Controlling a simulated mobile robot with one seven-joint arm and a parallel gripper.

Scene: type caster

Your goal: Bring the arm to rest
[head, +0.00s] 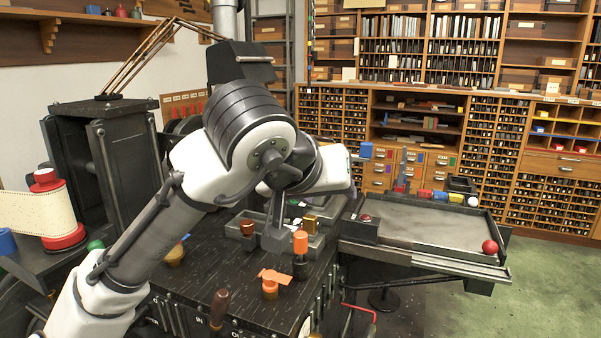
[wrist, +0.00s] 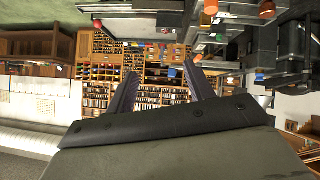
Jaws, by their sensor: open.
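My gripper (wrist: 160,69) shows in the wrist view with its two dark fingers spread apart and nothing between them. Beyond the fingers the wooden shelves (wrist: 152,82) appear upside down. In the head view my arm (head: 160,232) rises from the lower left to a bent joint above the dark machine, and its white end part points right. I cannot clearly make out the gripper there, as the arm hides that area.
Below the arm is the dark machine top (head: 215,285) with an orange-topped post (head: 300,242) and an orange wing-shaped knob (head: 270,283). To the right is a metal-topped table (head: 420,228) with a red ball (head: 490,247). Green floor (head: 555,285) is clear at right.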

